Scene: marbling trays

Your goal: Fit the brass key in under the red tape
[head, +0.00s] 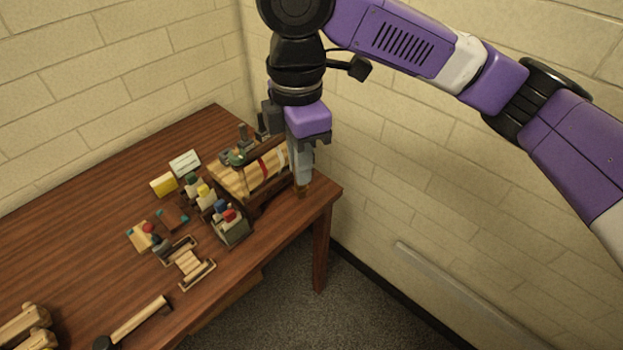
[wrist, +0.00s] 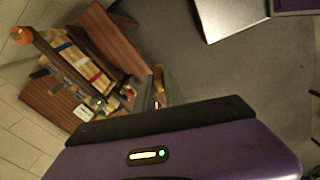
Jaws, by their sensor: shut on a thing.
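My gripper (head: 301,178) is at the right end of the table, beside the right end of a wooden rack. It is shut on a small brass-coloured piece, which looks like the brass key (wrist: 159,78) in the wrist view; its lower end also shows below the fingers in the head view (head: 302,191). The red tape (head: 263,166) is a narrow band across the pale slatted board (head: 248,178) in the rack. The red tape (wrist: 97,77) also shows in the wrist view, left of the key and apart from it.
A row of holders with coloured caps (head: 229,215) stands in front of the rack. Brick walls stand behind and right.

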